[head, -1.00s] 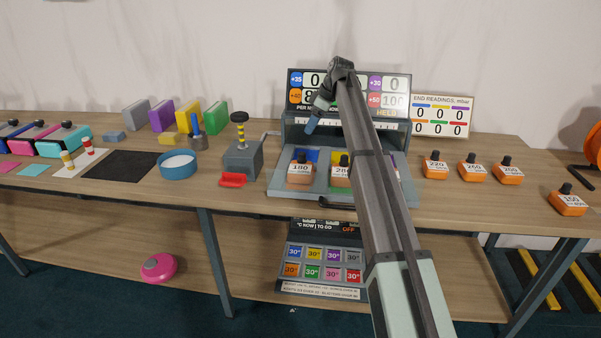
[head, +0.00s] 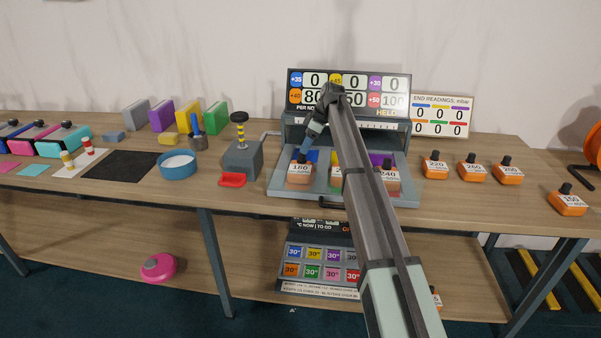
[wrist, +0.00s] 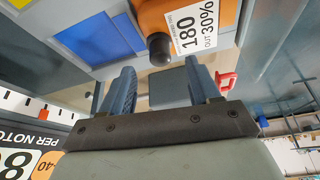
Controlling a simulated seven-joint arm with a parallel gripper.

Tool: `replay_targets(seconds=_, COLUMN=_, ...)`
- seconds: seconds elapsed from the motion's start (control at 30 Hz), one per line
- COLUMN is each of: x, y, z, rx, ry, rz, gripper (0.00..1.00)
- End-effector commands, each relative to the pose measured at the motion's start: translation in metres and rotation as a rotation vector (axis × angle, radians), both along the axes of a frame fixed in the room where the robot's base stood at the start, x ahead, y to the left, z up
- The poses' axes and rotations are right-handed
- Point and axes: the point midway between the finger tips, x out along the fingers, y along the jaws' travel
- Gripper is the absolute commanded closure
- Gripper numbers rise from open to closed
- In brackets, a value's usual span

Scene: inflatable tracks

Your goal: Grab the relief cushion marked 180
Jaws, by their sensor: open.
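The relief cushion marked 180 (head: 299,175) is an orange block with a white label and a black knob on top. It stands at the left of the grey tray (head: 330,201). In the wrist view the cushion (wrist: 195,22) is at the top, its label reading 180, OUT 30%, and its black knob (wrist: 159,47) points toward my fingers. My gripper (head: 306,149) is just above and behind the knob in the head view. In the wrist view my gripper (wrist: 160,80) is open and empty, the knob just beyond the gap between its blue fingertips.
Another orange cushion marked 240 (head: 388,178) stands on the tray's right; my arm hides much of the middle. A score board (head: 350,90) rises behind. A grey pump with a red pedal (head: 232,180) stands left. Several more orange cushions, including one marked 220 (head: 434,166), stand right.

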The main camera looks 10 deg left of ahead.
Motion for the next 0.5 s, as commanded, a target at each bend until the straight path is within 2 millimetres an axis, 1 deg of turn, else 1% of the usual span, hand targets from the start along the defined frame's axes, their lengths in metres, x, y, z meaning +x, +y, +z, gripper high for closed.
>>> replay_targets(seconds=0.3, x=0.002, y=0.015, z=-0.036, rx=-0.001, ry=0.002, rz=0.001, gripper=0.39)
replay_targets(seconds=0.4, x=0.002, y=0.018, z=-0.042, rx=-0.001, ry=0.001, rz=0.000, gripper=0.39)
replay_targets(seconds=0.5, x=0.003, y=0.018, z=-0.043, rx=0.000, ry=0.000, rz=0.000, gripper=0.39)
